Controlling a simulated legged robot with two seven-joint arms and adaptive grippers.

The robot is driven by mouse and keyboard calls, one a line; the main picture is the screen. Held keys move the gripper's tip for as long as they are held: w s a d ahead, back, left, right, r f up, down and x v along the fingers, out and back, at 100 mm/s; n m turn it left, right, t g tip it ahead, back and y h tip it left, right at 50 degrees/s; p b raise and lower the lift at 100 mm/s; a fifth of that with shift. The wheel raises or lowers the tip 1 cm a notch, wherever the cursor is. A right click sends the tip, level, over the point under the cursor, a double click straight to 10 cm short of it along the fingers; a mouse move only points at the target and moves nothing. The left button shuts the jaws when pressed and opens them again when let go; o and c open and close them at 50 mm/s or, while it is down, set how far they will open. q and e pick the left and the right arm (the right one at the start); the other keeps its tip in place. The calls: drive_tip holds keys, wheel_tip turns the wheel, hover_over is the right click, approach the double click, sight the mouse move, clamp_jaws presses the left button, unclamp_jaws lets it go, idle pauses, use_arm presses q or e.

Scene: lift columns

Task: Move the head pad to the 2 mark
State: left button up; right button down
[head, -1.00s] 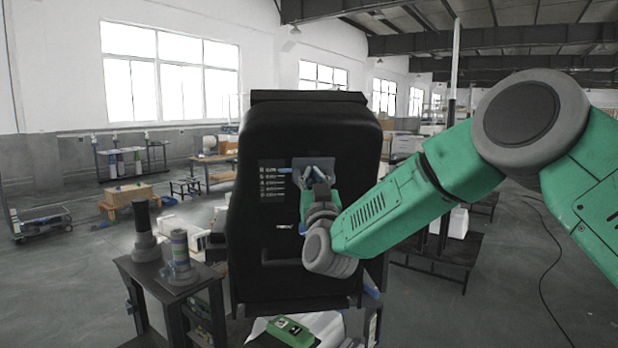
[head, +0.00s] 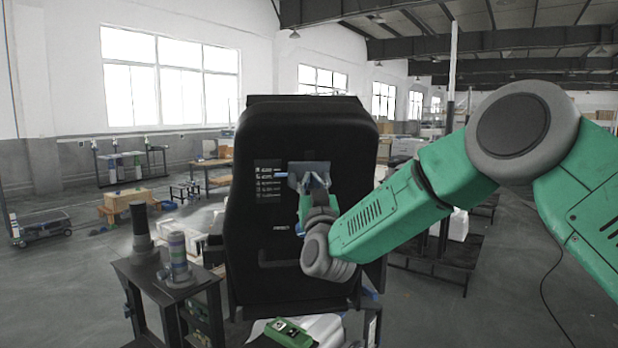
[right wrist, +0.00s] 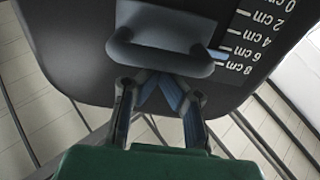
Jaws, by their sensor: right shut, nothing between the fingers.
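The head pad's grey plate (head: 294,182) sits on the upper front of a tall black chair back (head: 300,125). In the right wrist view the pad shows as a dark rounded handle (right wrist: 160,55), with a blue pointer (right wrist: 217,55) beside the printed scale (right wrist: 258,38). The scale appears upside down, from 0 to 8 cm; the pointer lies between the 6 and 8 labels, far from the 2. My right gripper (head: 317,181) is shut and empty, its fingertips close against the handle's edge; contact is hard to tell. My left gripper is out of view.
A dark stand (head: 165,268) with two upright cylinders is at the left of the chair. A green device (head: 289,333) lies below the chair back. Dark racks stand behind at the right. Open floor lies at far left and right.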

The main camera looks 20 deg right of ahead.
drive_tip(key=shift+w+d+f+b, duration=0.1)
drive_tip(key=shift+w+f+b, duration=0.25)
drive_tip(key=shift+f+b, duration=0.25)
drive_tip(key=shift+w+d+f+b, duration=0.1)
drive_tip(key=shift+w+f+b, duration=0.35)
drive_tip(key=shift+f, duration=0.4)
drive_tip(key=shift+w+f+b, duration=0.3)
drive_tip(key=shift+f+b, duration=0.2)
drive_tip(key=shift+f, duration=0.2)
idle(0.7)
drive_tip(key=shift+r, duration=0.15)
drive_tip(key=shift+s+r+p, duration=0.3)
drive_tip(key=shift+s+r, duration=0.1)
drive_tip(key=shift+r, duration=0.3)
drive_tip(key=shift+f, duration=0.1)
drive_tip(key=b+v, duration=0.3)
drive_tip(key=v, duration=0.6)
idle(0.6)
idle(0.5)
